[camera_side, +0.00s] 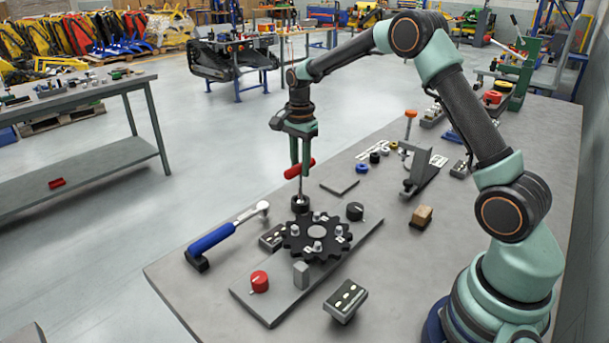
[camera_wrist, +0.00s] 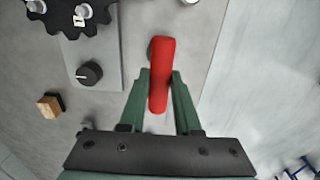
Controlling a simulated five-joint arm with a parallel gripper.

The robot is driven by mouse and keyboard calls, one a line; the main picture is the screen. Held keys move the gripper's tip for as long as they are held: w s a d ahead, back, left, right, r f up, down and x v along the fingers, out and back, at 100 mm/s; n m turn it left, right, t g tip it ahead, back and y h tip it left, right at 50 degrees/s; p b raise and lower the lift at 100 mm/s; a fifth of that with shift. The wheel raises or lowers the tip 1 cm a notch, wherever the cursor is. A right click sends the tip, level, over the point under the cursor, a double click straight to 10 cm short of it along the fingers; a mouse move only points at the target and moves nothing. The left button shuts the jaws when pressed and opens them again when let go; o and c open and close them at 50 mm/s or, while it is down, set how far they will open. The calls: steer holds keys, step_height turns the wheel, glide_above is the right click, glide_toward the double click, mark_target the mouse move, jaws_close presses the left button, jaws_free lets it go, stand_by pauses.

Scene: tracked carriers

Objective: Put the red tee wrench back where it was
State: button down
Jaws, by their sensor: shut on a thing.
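The red tee wrench (camera_side: 299,168) has a red crossbar and a thin metal shaft pointing down, close to upright. My gripper (camera_side: 301,164), pointing down, is shut on the red crossbar. In the wrist view the crossbar of the red tee wrench (camera_wrist: 159,72) lies between the green fingers of my gripper (camera_wrist: 160,88). In the side view the shaft's lower end meets a round black holder (camera_side: 300,205) on the bench. I cannot tell whether the tip is inside the holder or just above it. In the wrist view the crossbar hides most of it.
A black sprocket (camera_side: 317,238) sits on a grey plate with a red knob (camera_side: 259,281) and a black knob (camera_side: 355,211). A blue-handled wrench (camera_side: 224,235) lies left. An orange-topped upright tool (camera_side: 410,117) and a wooden block (camera_side: 422,216) stand right. Free bench lies around a flat dark plate (camera_side: 340,185).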

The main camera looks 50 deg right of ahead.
steer(key=c, duration=0.6)
jaws_free()
steer(key=shift+f, duration=0.15)
